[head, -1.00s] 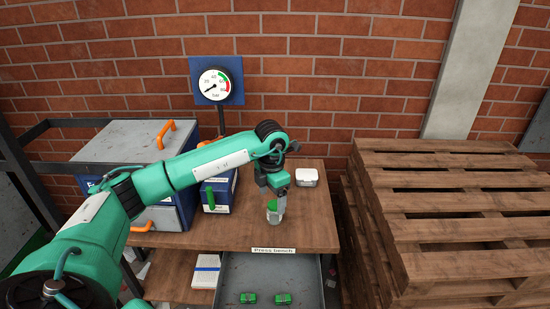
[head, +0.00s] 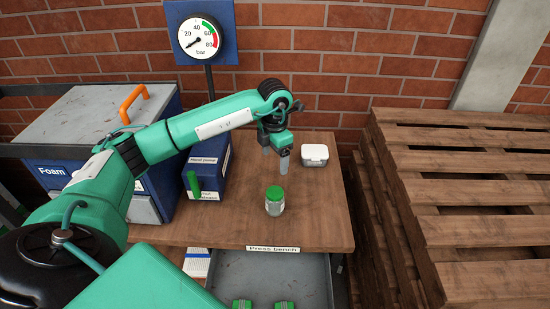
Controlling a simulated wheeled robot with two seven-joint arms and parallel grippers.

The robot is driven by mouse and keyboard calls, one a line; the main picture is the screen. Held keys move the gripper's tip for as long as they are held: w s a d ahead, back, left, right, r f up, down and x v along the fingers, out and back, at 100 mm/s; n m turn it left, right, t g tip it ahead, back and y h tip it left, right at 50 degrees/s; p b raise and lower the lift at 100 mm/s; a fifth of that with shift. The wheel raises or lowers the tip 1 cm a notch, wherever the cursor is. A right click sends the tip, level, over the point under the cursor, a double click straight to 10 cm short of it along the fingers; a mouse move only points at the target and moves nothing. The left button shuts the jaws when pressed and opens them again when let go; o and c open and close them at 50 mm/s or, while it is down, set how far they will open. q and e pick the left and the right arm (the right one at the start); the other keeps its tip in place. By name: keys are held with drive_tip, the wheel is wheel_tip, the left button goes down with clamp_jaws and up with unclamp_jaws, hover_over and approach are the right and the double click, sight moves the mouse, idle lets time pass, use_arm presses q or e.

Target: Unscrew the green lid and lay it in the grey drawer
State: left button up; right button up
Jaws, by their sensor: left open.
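A small clear jar (head: 275,208) with a green lid (head: 275,193) stands upright on the wooden bench (head: 318,222), near its front. The lid sits on the jar. My left gripper (head: 276,166) is open and empty, above and behind the jar, with its fingers pointing down and apart from the lid. The grey drawer (head: 300,275) is pulled out below the front edge of the bench. Two green items (head: 284,304) lie in it, cut by the lower picture edge. My right gripper is out of view.
A blue box with a green handle (head: 207,172) and a large blue-grey cabinet (head: 85,122) are at left. A gauge (head: 200,40) stands behind. Stacked pallets (head: 470,190) are at right.

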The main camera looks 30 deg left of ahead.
use_arm(q)
drive_tip(key=f, duration=0.2)
drive_tip(key=b, duration=0.4)
hover_over(275, 192)
wheel_tip(275, 192, down, 5)
drive_tip(key=shift+s+f, duration=0.1)
drive_tip(key=shift+s, duration=0.05)
wheel_tip(275, 192, down, 6)
drive_tip(key=b, duration=0.3)
drive_tip(key=shift+r, duration=0.2)
drive_tip(key=shift+f+b, duration=0.35)
drive_tip(key=shift+f, duration=0.5)
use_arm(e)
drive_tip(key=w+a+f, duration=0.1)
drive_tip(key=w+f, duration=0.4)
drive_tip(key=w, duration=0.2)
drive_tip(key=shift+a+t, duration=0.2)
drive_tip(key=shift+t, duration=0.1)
use_arm(q)
drive_tip(key=c, duration=1.1)
